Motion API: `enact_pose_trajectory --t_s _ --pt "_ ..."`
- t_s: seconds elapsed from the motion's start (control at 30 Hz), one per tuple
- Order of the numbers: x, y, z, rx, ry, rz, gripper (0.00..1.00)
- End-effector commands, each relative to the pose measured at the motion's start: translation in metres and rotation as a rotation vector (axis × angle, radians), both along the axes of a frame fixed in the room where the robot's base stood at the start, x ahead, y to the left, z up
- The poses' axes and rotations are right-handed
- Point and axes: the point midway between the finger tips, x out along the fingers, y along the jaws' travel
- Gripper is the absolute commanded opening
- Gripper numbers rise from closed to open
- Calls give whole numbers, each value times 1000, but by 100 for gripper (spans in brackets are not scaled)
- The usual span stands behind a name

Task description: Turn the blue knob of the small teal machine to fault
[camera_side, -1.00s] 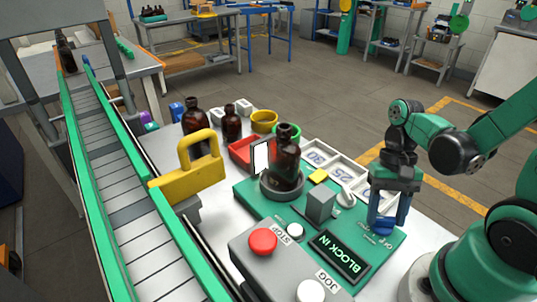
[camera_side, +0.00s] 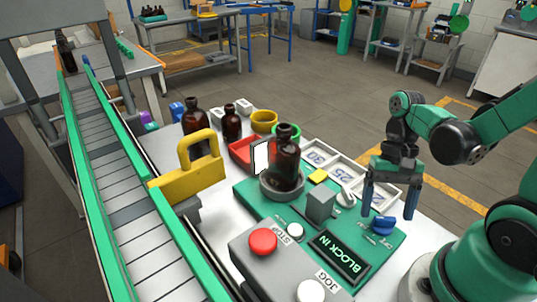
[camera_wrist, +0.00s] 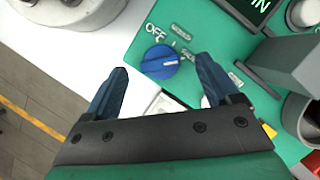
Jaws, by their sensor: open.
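The small teal machine (camera_side: 252,199) stands on the bench; its display (camera_side: 340,258) reads BLOCK IN. Its blue knob (camera_side: 383,226) sits at the right corner. In the wrist view the knob (camera_wrist: 157,64) shows a white pointer line aimed right, toward a small label too blurred to read. The OFF label (camera_wrist: 155,31) is above the knob, with other small labels around it. My gripper (camera_side: 389,212) is open and empty above the knob. In the wrist view the fingertips (camera_wrist: 162,75) are spread to either side of the knob, apart from it.
An amber bottle (camera_side: 286,160) stands in a grey ring on the machine. A grey block (camera_side: 320,204) rises left of the knob. A red STOP button (camera_side: 263,241) is at the front. Numbered white trays (camera_side: 342,172) lie behind. A yellow padlock-shaped piece (camera_side: 190,172) stands by the conveyor.

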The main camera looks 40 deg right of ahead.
Motion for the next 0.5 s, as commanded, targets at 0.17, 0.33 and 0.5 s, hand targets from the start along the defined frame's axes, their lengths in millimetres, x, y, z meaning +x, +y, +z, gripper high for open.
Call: enact_pose_trajectory --t_s 0.17,0.33,0.5 --pt "4 -5 18 0 0 0 82" --pt "9 -9 33 0 0 0 82" --pt "11 -11 40 0 0 0 82"
